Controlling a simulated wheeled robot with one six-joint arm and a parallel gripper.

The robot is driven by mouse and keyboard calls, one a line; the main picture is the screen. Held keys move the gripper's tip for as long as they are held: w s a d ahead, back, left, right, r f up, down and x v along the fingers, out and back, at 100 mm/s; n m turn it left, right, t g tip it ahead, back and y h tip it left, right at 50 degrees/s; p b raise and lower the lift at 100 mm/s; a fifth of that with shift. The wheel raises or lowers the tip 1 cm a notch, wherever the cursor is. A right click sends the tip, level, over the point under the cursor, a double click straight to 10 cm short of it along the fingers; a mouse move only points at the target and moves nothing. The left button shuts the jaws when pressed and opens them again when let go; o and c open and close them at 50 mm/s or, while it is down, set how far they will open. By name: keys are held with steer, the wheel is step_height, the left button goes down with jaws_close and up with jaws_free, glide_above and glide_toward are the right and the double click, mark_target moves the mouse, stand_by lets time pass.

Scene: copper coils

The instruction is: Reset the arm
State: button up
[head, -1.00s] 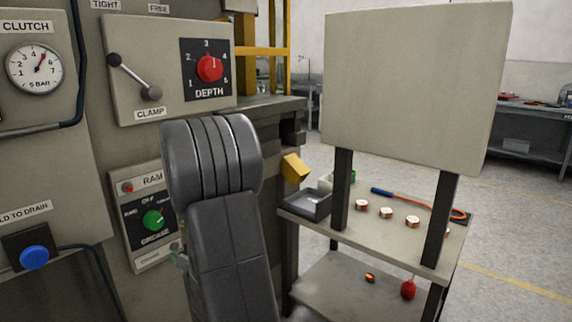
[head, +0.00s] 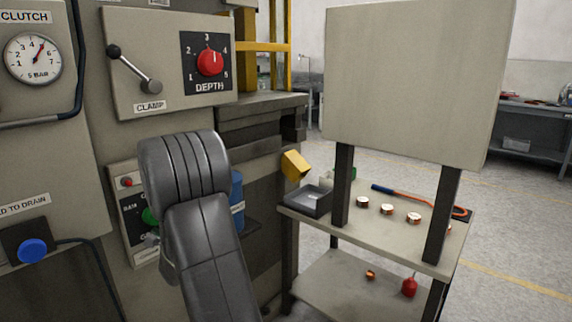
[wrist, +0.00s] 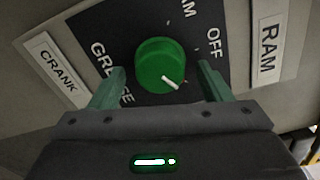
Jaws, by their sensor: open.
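My gripper (wrist: 161,68) is open and empty in the wrist view. Its two green fingers stand on either side of a green knob (wrist: 163,65), with gaps between them and it. The knob's white pointer mark points to the lower right in that view. The knob sits on a dark plate with the words GREASE, RAM and OFF.
Above the arm is a panel with a clamp lever (head: 133,68) and a red depth knob (head: 210,62). A blue container (head: 237,196) stands just right of the arm. A small table (head: 385,239) at right holds a grey tray (head: 309,203) and several copper coils.

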steer(key=shift+s+a+r+n+b, duration=0.15)
steer(key=shift+n+b, duration=1.85)
steer(key=shift+n, duration=2.3)
steer(key=shift+d+r+n+b, duration=0.15)
steer(key=shift+n+b, duration=1.85)
steer(key=shift+n, duration=2.3)
steer(key=shift+a+r, duration=0.1)
